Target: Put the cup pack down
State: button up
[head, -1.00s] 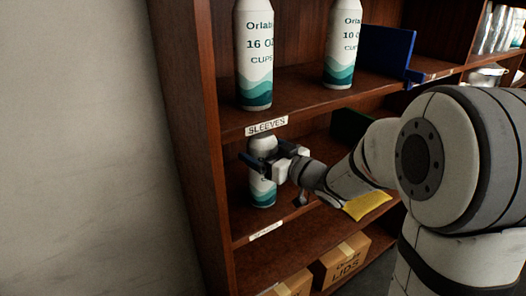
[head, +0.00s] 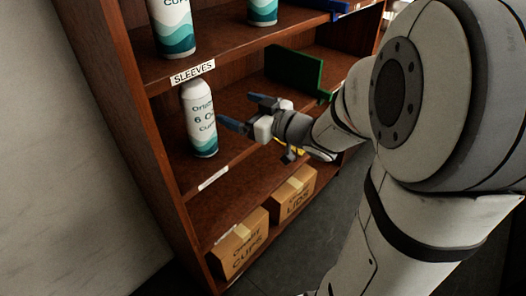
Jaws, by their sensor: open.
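The cup pack (head: 200,118), a white cylinder with a teal wave at its base and lettering for 6 oz cups, stands upright on the middle shelf (head: 238,110), near the left side wall under the SLEEVES label. My gripper (head: 238,113) is open and empty to the right of the pack, its fingers pointing left toward it. A gap shows between the fingers and the pack.
Two larger cup packs (head: 173,27) (head: 262,11) stand on the shelf above. A green divider (head: 294,68) stands on the middle shelf behind my gripper. Cardboard boxes of cups (head: 239,246) and lids (head: 294,193) sit on the bottom shelf. Something yellow is mostly hidden behind my arm.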

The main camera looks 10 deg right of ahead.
jog(key=s+d+f+m+g+h, duration=0.2)
jog(key=d+f+m+h, duration=0.35)
jog(key=d+h, duration=0.5)
jog(key=s+a+f+m+g, duration=0.1)
jog(key=s+g, duration=0.3)
jog(key=s, duration=0.4)
jog(key=s+a+f+m+g, duration=0.2)
jog(key=s+a+f+g, duration=0.1)
jog(key=s, duration=0.6)
jog(key=shift+s+a+g, duration=0.3)
jog(key=shift+a+g, duration=0.3)
jog(key=shift+g, duration=0.6)
jog(key=shift+r, duration=0.1)
